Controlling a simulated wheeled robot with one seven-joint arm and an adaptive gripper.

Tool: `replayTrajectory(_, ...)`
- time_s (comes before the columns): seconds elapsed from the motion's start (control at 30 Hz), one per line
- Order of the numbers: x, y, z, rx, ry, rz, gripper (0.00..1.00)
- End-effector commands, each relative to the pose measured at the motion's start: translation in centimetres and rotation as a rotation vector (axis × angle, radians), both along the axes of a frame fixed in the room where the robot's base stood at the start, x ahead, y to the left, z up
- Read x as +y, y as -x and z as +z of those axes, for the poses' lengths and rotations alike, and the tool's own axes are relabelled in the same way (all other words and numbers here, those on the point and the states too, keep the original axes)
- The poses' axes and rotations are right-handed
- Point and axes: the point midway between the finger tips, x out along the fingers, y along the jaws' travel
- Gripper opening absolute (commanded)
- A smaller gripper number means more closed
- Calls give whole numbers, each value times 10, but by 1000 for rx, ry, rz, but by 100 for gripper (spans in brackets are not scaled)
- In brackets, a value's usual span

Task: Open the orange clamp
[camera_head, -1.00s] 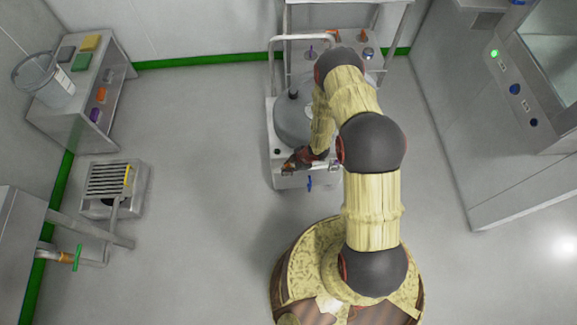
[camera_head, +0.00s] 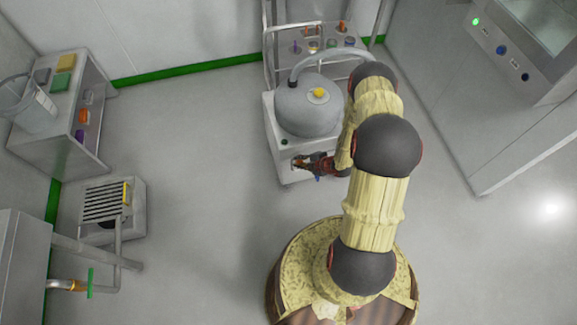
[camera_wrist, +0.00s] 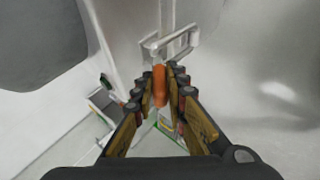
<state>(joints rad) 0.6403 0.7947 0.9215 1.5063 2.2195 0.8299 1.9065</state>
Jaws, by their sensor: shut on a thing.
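The orange clamp (camera_wrist: 160,84) shows in the wrist view as a narrow upright orange piece between my fingers. My gripper (camera_wrist: 161,80) is shut on it, with the fingertips on either side. A pale bracket-like fitting lies just beyond it. In the head view my gripper (camera_head: 300,163) is low at the front face of a white cart (camera_head: 272,125). There the fingers largely hide the clamp, and its exact state, latched or loose, cannot be told.
A grey domed vessel (camera_head: 300,112) with a yellow top piece sits on the cart. A shelf with coloured items (camera_head: 62,82) stands left. A vented box (camera_head: 103,200) and a pipe with a green handle (camera_head: 90,282) are lower left. A cabinet (camera_head: 470,130) stands right. Floor between is clear.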

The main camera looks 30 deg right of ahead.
Motion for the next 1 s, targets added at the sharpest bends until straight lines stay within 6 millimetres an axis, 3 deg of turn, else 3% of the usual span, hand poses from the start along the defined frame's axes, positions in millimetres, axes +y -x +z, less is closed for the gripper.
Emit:
replayTrajectory(0.4,-4,11,-13,-174,38,-1,0)
replayTrajectory(0.97,-3,11,-12,-201,44,2,0)
replayTrajectory(1.0,-3,11,-12,-201,44,2,16)
